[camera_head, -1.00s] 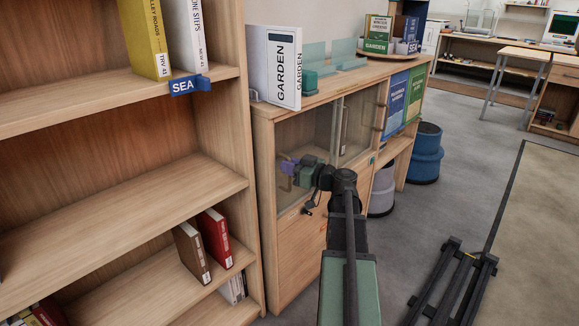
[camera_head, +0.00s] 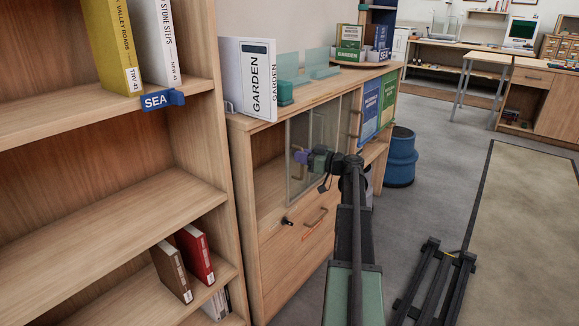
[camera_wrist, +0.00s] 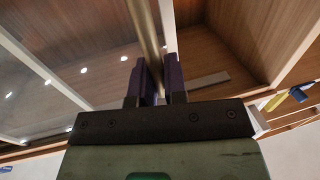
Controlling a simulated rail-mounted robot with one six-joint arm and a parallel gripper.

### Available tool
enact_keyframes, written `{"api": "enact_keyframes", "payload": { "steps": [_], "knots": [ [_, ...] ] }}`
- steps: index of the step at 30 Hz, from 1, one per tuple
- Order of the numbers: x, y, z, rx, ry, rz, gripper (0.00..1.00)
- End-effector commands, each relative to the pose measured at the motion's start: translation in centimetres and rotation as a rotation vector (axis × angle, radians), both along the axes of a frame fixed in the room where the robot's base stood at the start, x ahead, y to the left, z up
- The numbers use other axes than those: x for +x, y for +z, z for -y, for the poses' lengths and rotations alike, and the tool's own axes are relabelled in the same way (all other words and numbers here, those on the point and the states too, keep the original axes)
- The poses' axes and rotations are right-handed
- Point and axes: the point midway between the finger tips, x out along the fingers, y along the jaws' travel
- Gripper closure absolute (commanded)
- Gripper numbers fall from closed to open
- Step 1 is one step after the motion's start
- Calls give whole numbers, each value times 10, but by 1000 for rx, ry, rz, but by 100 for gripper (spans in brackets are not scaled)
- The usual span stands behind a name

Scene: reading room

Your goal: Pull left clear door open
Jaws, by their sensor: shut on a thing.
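The left clear door (camera_head: 301,182) of the low wooden cabinet stands partly open. An uncovered gap shows at the cabinet's left end, and the door overlaps the area to its right. My gripper (camera_head: 300,157) is at the door's left edge, shut on its upright handle. In the wrist view the purple fingers of my gripper (camera_wrist: 159,78) stand on both sides of the brass-coloured handle (camera_wrist: 147,30). Glass lies left of the handle there, and the bare wooden cabinet inside (camera_wrist: 215,45) shows on the right. The handle's lower part is hidden between the fingers.
A drawer with a handle (camera_head: 316,217) is below the door. A GARDEN binder (camera_head: 248,80) and a green-glass bookend (camera_head: 285,92) stand on the cabinet top. An open bookshelf (camera_head: 120,205) is at left. A blue bin (camera_head: 400,158) stands beyond; grey floor (camera_head: 440,200) is clear at right.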

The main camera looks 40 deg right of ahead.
Motion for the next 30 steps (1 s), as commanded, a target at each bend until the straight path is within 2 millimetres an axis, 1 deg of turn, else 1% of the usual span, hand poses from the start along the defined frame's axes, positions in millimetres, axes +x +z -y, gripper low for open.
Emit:
{"api": "enact_keyframes", "payload": {
  "steps": [1, 3, 6, 9, 12, 15, 25, 26, 27, 30],
  "knots": [
    [5, 1, 17, 1, -2, 3, 100],
    [8, 1, 33, 1, -2, 3, 100],
    [12, 1, 51, 1, 0, 3, 100],
    [14, 1, 64, 1, -1, 3, 100],
    [15, 1, 72, 1, -1, 3, 100],
    [15, 1, 75, 1, -1, 3, 100],
    [15, 1, 75, 1, 0, 3, 100],
    [15, 1, 75, 1, 0, 3, 84],
    [15, 1, 75, 1, 0, 3, 78],
    [15, 1, 75, 1, 0, 2, 64]
  ]
}}
